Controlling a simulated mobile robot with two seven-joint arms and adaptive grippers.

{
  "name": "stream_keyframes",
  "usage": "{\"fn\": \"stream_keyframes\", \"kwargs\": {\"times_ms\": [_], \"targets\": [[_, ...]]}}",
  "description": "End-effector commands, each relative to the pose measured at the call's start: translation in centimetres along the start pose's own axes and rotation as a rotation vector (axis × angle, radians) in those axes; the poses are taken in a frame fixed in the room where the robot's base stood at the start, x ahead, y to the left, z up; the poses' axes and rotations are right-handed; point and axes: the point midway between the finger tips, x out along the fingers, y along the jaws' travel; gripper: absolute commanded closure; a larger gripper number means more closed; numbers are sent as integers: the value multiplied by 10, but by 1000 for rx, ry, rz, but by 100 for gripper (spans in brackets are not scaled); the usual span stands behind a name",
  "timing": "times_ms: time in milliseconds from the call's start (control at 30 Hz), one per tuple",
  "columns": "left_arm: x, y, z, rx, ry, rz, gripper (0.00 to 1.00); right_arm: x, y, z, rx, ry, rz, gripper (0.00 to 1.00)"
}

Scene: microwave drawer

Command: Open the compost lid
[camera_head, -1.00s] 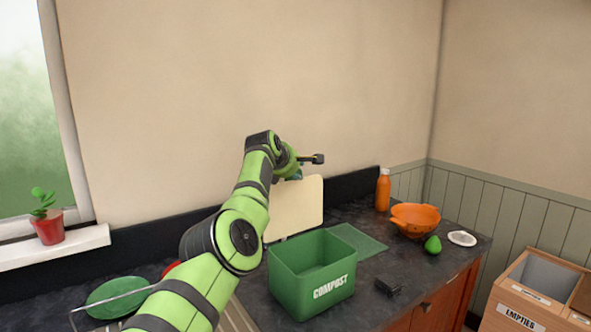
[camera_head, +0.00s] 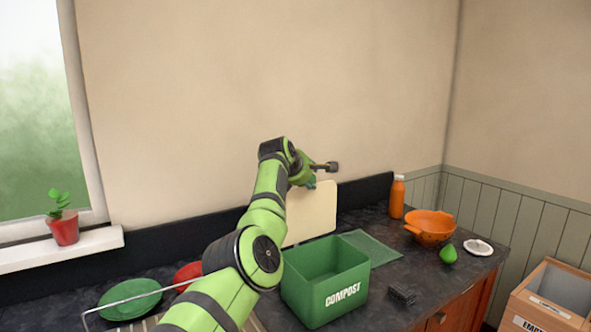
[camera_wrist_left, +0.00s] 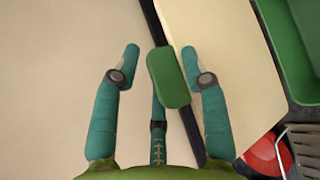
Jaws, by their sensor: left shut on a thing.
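The green compost bin (camera_head: 338,293) stands on the counter with its top open and its inside showing. A flat, slightly see-through green panel (camera_head: 373,248) extends from the bin's back-right side; I cannot tell whether it is hinged to the bin. My left gripper (camera_head: 321,168) is above and behind the bin, close to the top of an upright cream board (camera_head: 318,212). In the left wrist view, a green rounded piece (camera_wrist_left: 168,77) is between the teal fingers, and the gripper is shut on it. What that piece belongs to is unclear. My right gripper is not in view.
An orange bottle (camera_head: 397,198), orange colander (camera_head: 432,226), green fruit (camera_head: 448,254) and white dish (camera_head: 478,247) stand at the right. Green (camera_head: 130,299) and red (camera_head: 187,275) dishes are at left.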

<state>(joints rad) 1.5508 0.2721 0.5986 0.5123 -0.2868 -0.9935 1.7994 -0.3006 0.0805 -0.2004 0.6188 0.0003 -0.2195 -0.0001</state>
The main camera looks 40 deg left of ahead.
Motion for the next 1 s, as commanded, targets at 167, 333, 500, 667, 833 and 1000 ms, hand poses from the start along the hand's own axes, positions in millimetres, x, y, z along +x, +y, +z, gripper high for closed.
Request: {"fn": "stream_keyframes", "kwargs": {"times_ms": [167,333,500,667,833,1000], "targets": [[-12,-1,-3,0,5,2,61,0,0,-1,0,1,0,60],[-31,1,-2,-1,0,7,61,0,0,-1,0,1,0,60],[-55,1,-2,-3,-2,8,61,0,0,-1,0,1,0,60],[-81,2,-2,-4,-2,10,61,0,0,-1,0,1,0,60],[-104,2,-2,-3,-1,10,61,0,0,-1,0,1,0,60],[-115,1,-2,-4,-1,8,61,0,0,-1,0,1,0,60]]}}
